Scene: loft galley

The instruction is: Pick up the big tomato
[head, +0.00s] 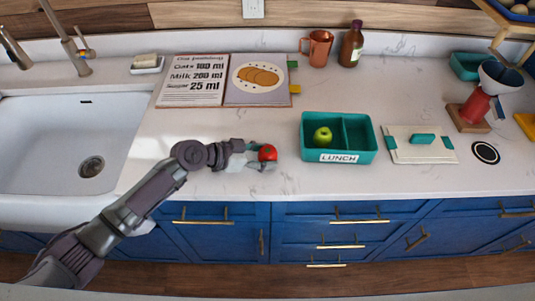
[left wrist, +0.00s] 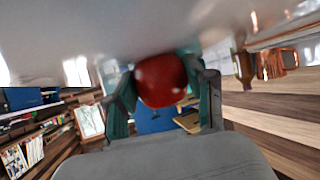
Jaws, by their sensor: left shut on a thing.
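The red tomato (head: 267,153) is on or just above the white counter (head: 220,175), left of the lunch box; I cannot tell whether it touches the counter. My left gripper (head: 262,160) comes in from the left and is shut on it. In the left wrist view the tomato (left wrist: 161,80) sits between the two fingers of the left gripper (left wrist: 163,92). My right gripper is not in view.
A teal lunch box (head: 338,156) holds a green apple (head: 322,136) in its left compartment. Its white lid (head: 405,157) lies to the right. An open recipe book (head: 190,97) stands behind, and a sink (head: 60,130) is at left. Counter between tomato and box is clear.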

